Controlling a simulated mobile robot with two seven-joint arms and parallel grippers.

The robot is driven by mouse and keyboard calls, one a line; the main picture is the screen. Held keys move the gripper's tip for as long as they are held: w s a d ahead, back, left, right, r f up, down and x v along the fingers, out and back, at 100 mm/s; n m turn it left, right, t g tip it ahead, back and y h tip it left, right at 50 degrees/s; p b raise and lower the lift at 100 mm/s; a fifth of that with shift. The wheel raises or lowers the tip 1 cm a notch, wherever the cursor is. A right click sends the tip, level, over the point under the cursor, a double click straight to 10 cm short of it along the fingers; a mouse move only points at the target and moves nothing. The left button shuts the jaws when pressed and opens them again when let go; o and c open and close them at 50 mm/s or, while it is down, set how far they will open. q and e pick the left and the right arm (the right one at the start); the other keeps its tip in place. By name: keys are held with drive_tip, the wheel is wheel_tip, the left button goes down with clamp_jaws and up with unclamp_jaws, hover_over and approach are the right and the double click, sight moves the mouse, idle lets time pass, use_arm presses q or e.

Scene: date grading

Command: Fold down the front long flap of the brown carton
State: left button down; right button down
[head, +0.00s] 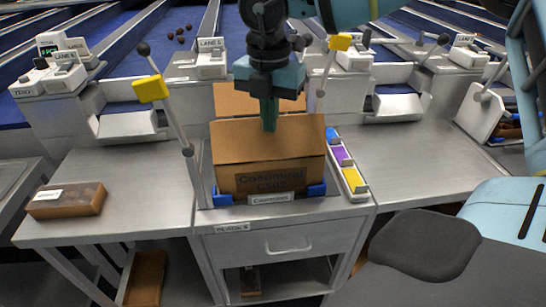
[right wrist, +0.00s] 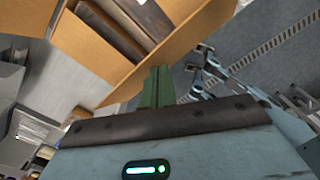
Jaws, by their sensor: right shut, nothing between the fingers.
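The brown carton (head: 240,184) sits in a holder with blue corner pieces at the middle of the bench, printed front wall towards me. Its front long flap (head: 240,142) rises from the front wall's top edge; I cannot tell its exact angle. Another flap (head: 235,103) stands up behind it. My right gripper (head: 268,130) points down with its green fingers shut and empty, overlapping the front flap in the head view; contact is unclear. In the right wrist view the shut fingers (right wrist: 158,70) lie across an orange-brown flap (right wrist: 195,38), and dark brown contents (right wrist: 118,32) show inside the carton. My left gripper is out of view.
Posts with yellow ends stand left (head: 150,88) and right (head: 340,42) of the carton. A rack of blue, purple and yellow pieces (head: 346,168) lies close on its right. A brown box (head: 67,201) lies at the bench's left. The bench between is clear.

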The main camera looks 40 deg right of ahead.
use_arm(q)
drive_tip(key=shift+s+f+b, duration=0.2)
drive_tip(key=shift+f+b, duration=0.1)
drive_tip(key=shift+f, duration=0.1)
use_arm(e)
drive_tip(key=shift+w+d, duration=0.6)
drive_tip(key=shift+w, duration=0.35)
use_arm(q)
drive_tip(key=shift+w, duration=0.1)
